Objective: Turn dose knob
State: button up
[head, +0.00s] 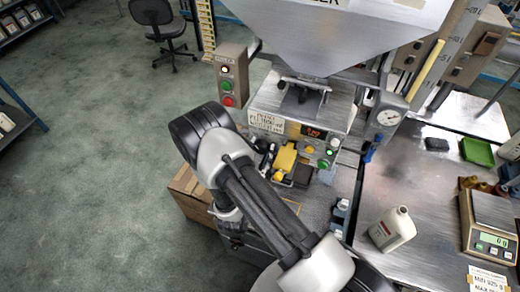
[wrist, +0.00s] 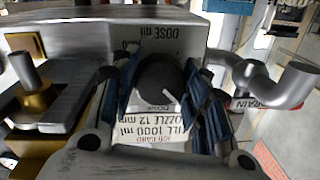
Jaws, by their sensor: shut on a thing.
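The dose knob (wrist: 160,82) is black and round with a pale pointer line, in the middle of the wrist view. A "DOSE ml" label shows on the grey panel above it. My gripper (wrist: 165,98) is around the knob, with a blue-padded finger on its left and another on its right, shut on it. A job card (wrist: 152,128) below the knob reads "FILL 1000 ml" and "NOZZLE 12 mm". In the head view the filling machine (head: 338,118) stands beyond my arm. The knob cannot be made out there.
A bent metal pipe (wrist: 285,85) sits close right of the fingers, by a "DRAIN" label. A brass fitting (wrist: 30,85) is at left. In the head view, a white bottle (head: 392,229) stands on the steel table, with a scale (head: 490,228) at right.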

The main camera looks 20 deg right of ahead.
jog(key=shift+n, duration=0.3)
jog(key=o, duration=1)
jog(key=shift+o, duration=0.2)
jog(key=v, duration=1.2)
